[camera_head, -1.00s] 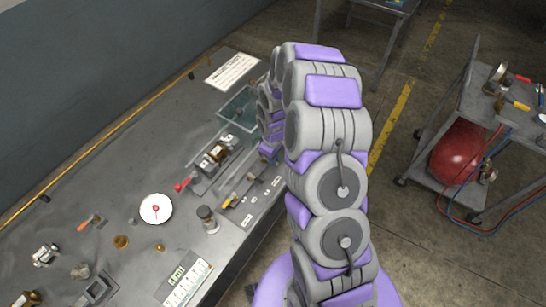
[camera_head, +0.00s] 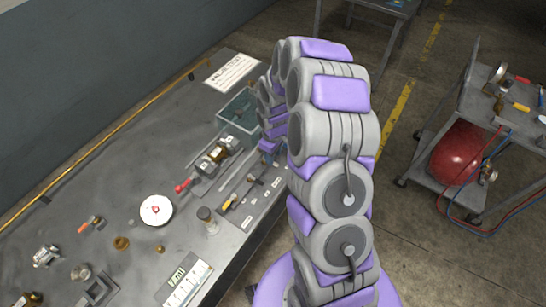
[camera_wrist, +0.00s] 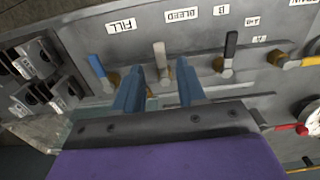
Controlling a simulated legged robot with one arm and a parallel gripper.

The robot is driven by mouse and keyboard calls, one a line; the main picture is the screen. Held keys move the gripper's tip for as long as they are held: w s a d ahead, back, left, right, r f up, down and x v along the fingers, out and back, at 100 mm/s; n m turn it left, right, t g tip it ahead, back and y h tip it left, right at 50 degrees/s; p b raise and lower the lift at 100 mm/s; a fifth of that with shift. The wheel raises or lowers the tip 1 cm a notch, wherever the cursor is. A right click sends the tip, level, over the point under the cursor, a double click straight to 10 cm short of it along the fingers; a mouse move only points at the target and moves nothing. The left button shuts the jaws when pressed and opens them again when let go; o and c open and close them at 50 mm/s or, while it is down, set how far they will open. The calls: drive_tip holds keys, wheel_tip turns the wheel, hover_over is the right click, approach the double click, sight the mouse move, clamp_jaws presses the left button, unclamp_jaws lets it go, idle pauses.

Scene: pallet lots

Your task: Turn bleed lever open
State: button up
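In the wrist view my gripper (camera_wrist: 161,70) is open, with its two blue fingers pointing at a grey panel (camera_wrist: 200,50). A pale grey lever (camera_wrist: 160,52) with a brass base stands between and just beyond the fingertips; contact cannot be told. The upside-down BLEED label (camera_wrist: 182,14) is just above and right of this lever. A blue lever (camera_wrist: 97,66) is to the left, below the FILL label (camera_wrist: 121,25). A black-handled lever (camera_wrist: 230,46) is to the right.
A yellow-handled lever (camera_wrist: 300,62) and a red-tipped handle (camera_wrist: 301,128) are at the right of the wrist view. The head view shows the workbench (camera_head: 110,180) with a white round dial (camera_head: 156,210), a bin (camera_head: 238,108) and small parts. A cart (camera_head: 510,120) with a red tank (camera_head: 456,154) stands right.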

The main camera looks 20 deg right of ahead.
wheel_tip(320, 180, up, 14)
drive_tip(key=p, duration=0.1)
drive_tip(key=shift+r, duration=0.2)
drive_tip(key=shift+a, duration=0.1)
idle(0.4)
